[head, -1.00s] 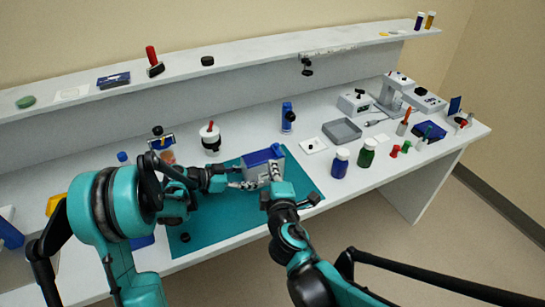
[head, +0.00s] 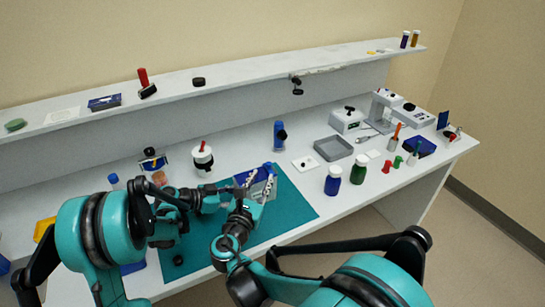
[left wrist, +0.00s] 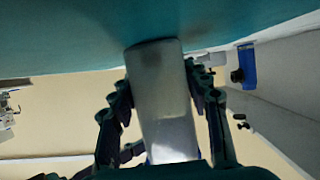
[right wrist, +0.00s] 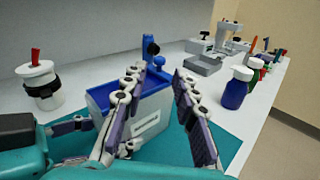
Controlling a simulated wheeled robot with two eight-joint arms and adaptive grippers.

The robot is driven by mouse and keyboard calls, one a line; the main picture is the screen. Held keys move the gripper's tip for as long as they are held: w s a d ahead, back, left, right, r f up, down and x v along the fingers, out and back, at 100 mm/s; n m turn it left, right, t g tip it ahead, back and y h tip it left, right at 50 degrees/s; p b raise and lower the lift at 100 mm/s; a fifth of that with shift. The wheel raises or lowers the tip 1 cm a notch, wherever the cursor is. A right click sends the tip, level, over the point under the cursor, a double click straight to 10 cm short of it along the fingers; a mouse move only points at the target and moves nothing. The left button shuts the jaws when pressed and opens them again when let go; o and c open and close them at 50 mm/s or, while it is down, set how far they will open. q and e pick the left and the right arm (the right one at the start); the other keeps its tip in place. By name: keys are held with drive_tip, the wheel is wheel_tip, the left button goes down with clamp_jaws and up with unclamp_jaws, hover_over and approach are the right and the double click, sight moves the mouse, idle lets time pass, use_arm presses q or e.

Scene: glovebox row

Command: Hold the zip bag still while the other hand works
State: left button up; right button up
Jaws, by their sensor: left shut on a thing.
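The zip bag (head: 258,173), a pale block-like pouch with a blue top, stands upright on the teal mat (head: 295,200). My left gripper (head: 234,195) is shut on its left end; in the left wrist view the pale bag (left wrist: 163,105) lies between both fingers. My right gripper (head: 256,181) is open at the bag. In the right wrist view its fingers (right wrist: 158,78) are spread in front of the bag's pale face and blue rim (right wrist: 98,96), with nothing visibly gripped. The fingers partly hide the bag.
Blue (head: 333,180) and green (head: 359,170) bottles and a grey tray (head: 334,148) are to the right. A shelf (head: 230,78) runs along the back. The mat's right part is clear.

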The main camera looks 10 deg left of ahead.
sight(269, 166)
drive_tip(key=w+d+n+h, duration=0.1)
drive_tip(key=w+d, duration=0.1)
drive_tip(key=w, duration=1)
drive_tip(key=shift+f, duration=0.15)
drive_tip(key=shift+d, duration=0.1)
clamp_jaws()
